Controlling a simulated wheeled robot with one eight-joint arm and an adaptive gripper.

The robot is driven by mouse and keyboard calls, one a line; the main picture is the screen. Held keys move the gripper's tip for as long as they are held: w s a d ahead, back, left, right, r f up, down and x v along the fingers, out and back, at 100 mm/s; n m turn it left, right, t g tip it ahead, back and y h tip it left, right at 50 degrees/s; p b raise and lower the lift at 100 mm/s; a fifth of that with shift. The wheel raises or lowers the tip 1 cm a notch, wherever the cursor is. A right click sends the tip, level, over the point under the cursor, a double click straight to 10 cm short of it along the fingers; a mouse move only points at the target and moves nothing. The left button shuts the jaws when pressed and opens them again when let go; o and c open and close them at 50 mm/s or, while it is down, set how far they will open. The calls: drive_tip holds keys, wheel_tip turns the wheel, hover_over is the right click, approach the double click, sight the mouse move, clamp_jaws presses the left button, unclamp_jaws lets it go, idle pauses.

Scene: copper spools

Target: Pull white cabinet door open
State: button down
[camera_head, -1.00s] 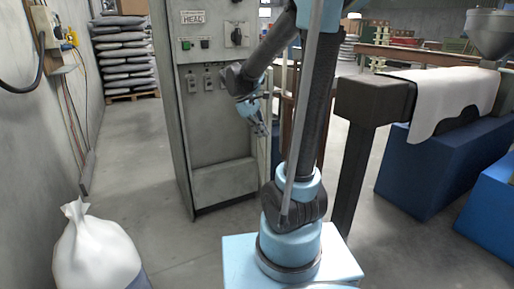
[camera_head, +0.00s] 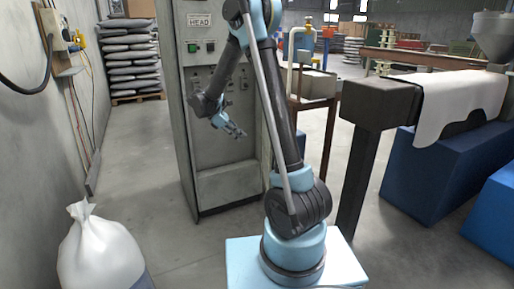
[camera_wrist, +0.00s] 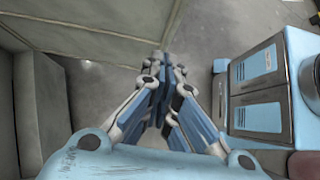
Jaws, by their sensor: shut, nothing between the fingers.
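A tall grey-white cabinet (camera_head: 228,189) labelled HEAD stands left of centre in the head view. Its front carries switches and small buttons, and my arm covers part of it. I cannot clearly make out a separate door or a gap at its edge. My gripper (camera_head: 238,132) is in front of the cabinet's front, at about mid height, and I cannot tell whether it touches. In the wrist view my gripper (camera_wrist: 166,68) has its fingers together with nothing seen between them. A pale panel (camera_wrist: 90,28), which looks like part of the cabinet, lies beyond and left of the fingertips.
A white sack (camera_head: 100,255) stands at the lower left by the wall. Stacked grey bags (camera_head: 133,70) are at the back left. A dark metal beam (camera_head: 380,103) with a white cloth (camera_head: 455,98) and a blue block (camera_head: 430,185) are on the right. Open floor lies before the cabinet.

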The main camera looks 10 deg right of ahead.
drive_tip(key=d+r+x, duration=0.2)
drive_tip(key=x, duration=1)
drive_tip(key=shift+d+f, duration=0.2)
drive_tip(key=shift+d, duration=0.05)
